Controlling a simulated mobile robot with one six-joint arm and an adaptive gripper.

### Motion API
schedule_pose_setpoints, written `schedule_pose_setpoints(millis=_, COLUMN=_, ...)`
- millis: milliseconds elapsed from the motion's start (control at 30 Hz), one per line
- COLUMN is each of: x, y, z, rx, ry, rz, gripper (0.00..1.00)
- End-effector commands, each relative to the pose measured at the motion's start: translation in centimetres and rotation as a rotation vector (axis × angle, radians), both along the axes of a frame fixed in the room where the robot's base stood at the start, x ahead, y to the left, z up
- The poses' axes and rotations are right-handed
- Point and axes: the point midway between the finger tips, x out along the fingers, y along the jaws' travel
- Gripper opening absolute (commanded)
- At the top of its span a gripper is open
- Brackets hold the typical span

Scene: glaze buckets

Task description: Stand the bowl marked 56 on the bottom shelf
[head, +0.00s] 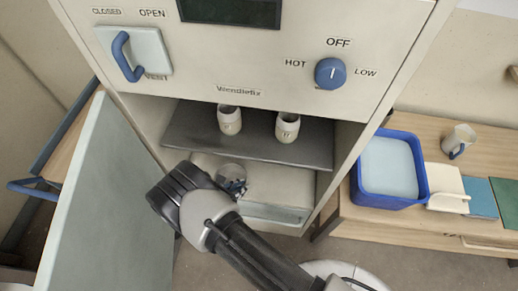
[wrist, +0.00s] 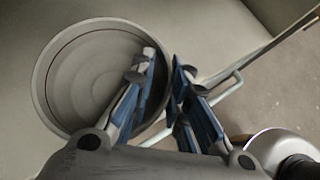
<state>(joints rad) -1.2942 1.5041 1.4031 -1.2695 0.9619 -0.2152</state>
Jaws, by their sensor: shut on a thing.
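A grey round bowl (head: 231,170) is inside the kiln's lower space, below the dark upper shelf (head: 260,150). In the wrist view the bowl (wrist: 85,80) is seen from above with its open side up and looks empty. My gripper (head: 236,187) reaches into this space, with its dark body in front of the kiln. In the wrist view my gripper (wrist: 163,72) is shut on the bowl's right rim, one blue finger inside and one outside. No number on the bowl is readable. The pale bottom shelf (head: 285,183) lies under it; I cannot tell whether they touch.
Two pale cups (head: 229,120) (head: 288,127) stand on the upper shelf, close above my gripper. The kiln door (head: 100,200) stands open at the left.

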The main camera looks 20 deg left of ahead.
Motion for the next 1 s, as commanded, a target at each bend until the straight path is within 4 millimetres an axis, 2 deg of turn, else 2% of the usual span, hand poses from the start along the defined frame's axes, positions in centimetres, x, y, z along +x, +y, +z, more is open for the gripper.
schedule_pose_setpoints(millis=67, x=0.1, y=0.3, z=-0.1, rx=0.001, ry=0.001, rz=0.004, gripper=0.00)
schedule_pose_setpoints(millis=167, x=1.8, y=-0.4, z=-0.1, rx=0.000, ry=0.000, rz=0.000, gripper=0.00)
schedule_pose_setpoints(millis=500, x=9.7, y=-3.8, z=-0.1, rx=0.002, ry=0.000, rz=0.001, gripper=0.00)
schedule_pose_setpoints(millis=633, x=11.3, y=-4.5, z=-0.1, rx=0.002, ry=0.000, rz=0.004, gripper=0.00)
schedule_pose_setpoints(millis=867, x=12.7, y=-5.1, z=0.0, rx=0.002, ry=0.000, rz=0.004, gripper=0.00)
schedule_pose_setpoints(millis=1000, x=14.9, y=-6.0, z=-0.1, rx=0.003, ry=0.000, rz=0.000, gripper=0.00)
